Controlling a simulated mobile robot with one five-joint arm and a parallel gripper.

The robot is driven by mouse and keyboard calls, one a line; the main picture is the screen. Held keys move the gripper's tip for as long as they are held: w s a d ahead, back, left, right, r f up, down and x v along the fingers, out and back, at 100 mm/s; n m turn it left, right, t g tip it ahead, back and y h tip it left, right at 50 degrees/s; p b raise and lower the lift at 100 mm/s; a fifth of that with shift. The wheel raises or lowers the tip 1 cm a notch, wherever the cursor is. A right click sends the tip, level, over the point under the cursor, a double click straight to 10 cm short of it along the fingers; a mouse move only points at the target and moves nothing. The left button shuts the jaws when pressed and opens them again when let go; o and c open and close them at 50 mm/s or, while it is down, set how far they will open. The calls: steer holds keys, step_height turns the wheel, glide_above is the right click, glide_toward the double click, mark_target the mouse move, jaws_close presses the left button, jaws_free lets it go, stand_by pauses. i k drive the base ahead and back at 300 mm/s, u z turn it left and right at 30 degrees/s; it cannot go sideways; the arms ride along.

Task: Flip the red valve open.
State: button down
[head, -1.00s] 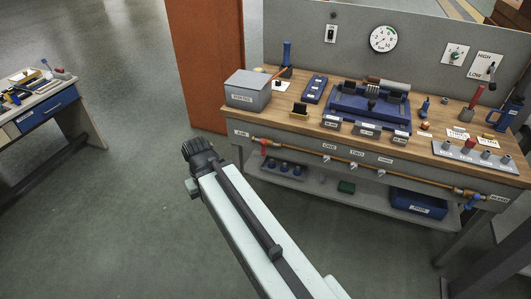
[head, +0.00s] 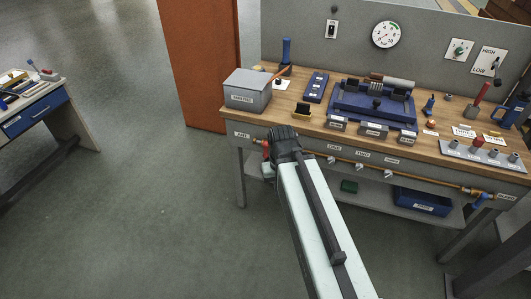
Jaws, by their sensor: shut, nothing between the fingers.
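The red valve (head: 265,150) is on the left end of the brass pipe (head: 345,159) along the bench front, just right of the AIR label. Only a small red part of it shows at the left edge of my gripper (head: 283,133); the rest is hidden. My gripper is black and overlaps the pipe's left end in the head view. I cannot tell whether it touches the valve. The fingers are shut with nothing between them. The position of the valve's handle cannot be made out.
The wooden bench top (head: 290,103) above holds a grey box (head: 247,90) and a blue vise-like fixture (head: 372,105). A blue bin (head: 422,201) sits on the lower shelf.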

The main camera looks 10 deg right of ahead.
mark_target(266, 144)
steer(key=z, duration=0.1)
steer(key=i, duration=1)
steer(key=u, duration=0.5)
steer(key=k, duration=1.35)
steer(key=u, duration=1.05)
steer(key=i, duration=2.8)
steer(key=z, duration=0.8)
steer(key=k, duration=0.85)
steer(key=z, duration=0.2)
steer(key=i, duration=0.3)
steer(key=u, duration=0.15)
